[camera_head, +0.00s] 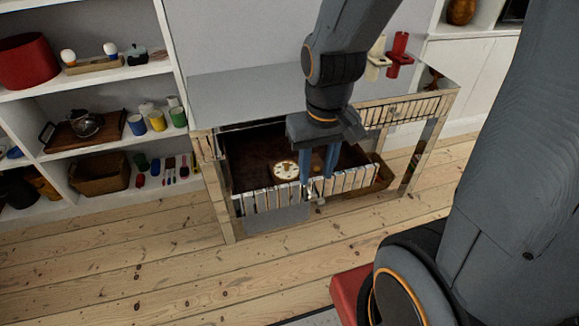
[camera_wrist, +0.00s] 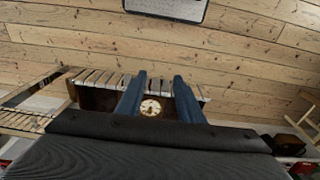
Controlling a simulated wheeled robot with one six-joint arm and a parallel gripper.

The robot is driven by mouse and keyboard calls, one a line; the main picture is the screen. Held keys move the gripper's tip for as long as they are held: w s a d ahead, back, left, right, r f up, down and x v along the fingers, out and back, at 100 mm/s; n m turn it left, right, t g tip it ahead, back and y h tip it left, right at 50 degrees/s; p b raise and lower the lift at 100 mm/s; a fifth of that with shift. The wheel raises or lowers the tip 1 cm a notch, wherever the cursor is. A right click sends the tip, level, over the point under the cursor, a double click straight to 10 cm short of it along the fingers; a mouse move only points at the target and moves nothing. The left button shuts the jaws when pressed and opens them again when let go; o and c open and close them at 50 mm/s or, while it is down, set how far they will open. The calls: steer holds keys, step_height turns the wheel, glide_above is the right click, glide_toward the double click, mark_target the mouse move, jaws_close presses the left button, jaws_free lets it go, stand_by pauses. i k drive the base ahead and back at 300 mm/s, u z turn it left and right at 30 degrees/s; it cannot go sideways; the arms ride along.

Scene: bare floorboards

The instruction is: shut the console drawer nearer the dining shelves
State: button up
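The console (camera_head: 235,95) has a grey top and pale wooden legs. Its left drawer (camera_head: 258,199), on the side of the white dining shelves, is pulled out, with a slatted pale front and a dark inside. A round cream-and-gold clock-like thing (camera_head: 287,171) lies in it; it also shows in the wrist view (camera_wrist: 151,107). My gripper (camera_head: 317,180) points down at the slatted front, near a small metal knob (camera_head: 319,201). Its two blue fingers (camera_wrist: 161,77) are apart with nothing held. I cannot tell whether they touch the front.
The white shelves (camera_head: 100,71) with cups, pots and baskets stand close at the left. The console's right drawer (camera_head: 405,110) looks shut. Red and cream holders (camera_head: 399,55) stand on the console top. A wooden tray (camera_head: 382,178) sits below. Bare floorboards (camera_head: 190,270) lie in front.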

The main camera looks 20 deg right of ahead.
mark_target(248, 151)
steer(key=u, duration=1.2)
steer(key=k, duration=1.1)
steer(key=z, duration=1.15)
steer(key=i, duration=0.5)
